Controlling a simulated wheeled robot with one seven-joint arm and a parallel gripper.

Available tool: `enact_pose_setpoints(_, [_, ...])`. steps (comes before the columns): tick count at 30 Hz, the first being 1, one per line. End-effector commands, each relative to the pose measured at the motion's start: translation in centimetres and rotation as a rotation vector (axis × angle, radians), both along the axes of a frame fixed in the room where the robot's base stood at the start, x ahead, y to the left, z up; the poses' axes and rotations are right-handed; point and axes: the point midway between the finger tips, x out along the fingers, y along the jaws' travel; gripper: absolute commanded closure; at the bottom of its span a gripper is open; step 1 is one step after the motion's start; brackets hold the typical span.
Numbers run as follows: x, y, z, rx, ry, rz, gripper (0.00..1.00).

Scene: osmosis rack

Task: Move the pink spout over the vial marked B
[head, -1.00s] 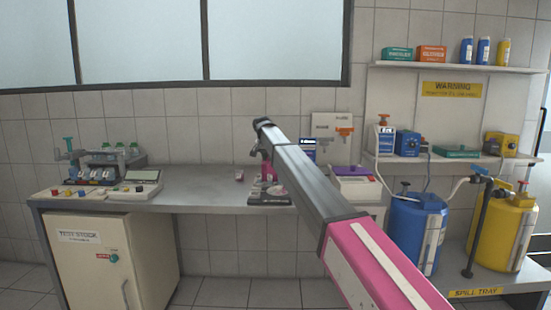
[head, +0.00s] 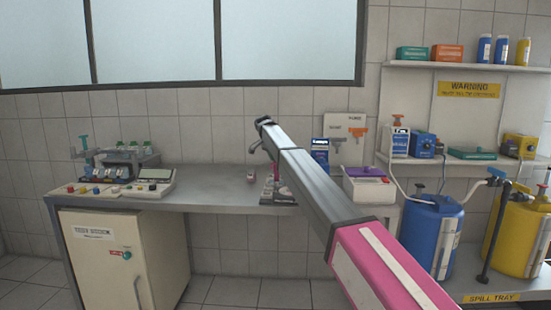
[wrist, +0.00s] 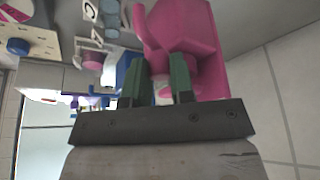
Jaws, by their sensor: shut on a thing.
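In the wrist view my gripper (wrist: 158,82) has its two green fingers closed on a pink part (wrist: 185,28), taken to be the pink spout. A larger pink body rises beside and behind the fingers. A white card with a dark letter, perhaps C, (wrist: 91,12) lies at the upper left, near a small pink-topped piece (wrist: 92,61). In the head view my arm reaches over the bench and mostly hides the gripper. Some pink shows below the arm's end, beside a dark rack (head: 277,199). I cannot make out the vial marked B.
The grey bench (head: 215,186) is largely clear left of the rack. A control box with coloured buttons (head: 92,190) stands at its left. A white box with a purple top (head: 370,184) is to the right. A blue drum (head: 425,240) and a yellow drum stand farther right.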

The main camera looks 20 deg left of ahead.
Motion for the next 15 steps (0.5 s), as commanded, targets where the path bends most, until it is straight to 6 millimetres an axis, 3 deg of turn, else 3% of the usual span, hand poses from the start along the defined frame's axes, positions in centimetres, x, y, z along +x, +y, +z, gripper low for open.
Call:
enact_pose_setpoints(8, [0.03, 0.06, 0.07, 0.0, -0.003, -0.001, 1.0])
enact_pose_setpoints(9, [0.03, 0.06, 0.07, 0.0, -0.003, -0.001, 0.71])
enact_pose_setpoints(11, [0.03, 0.07, 0.07, 0.0, -0.002, -0.001, 0.52])
enact_pose_setpoints(15, [0.03, 0.06, 0.04, 0.001, -0.002, -0.001, 0.52])
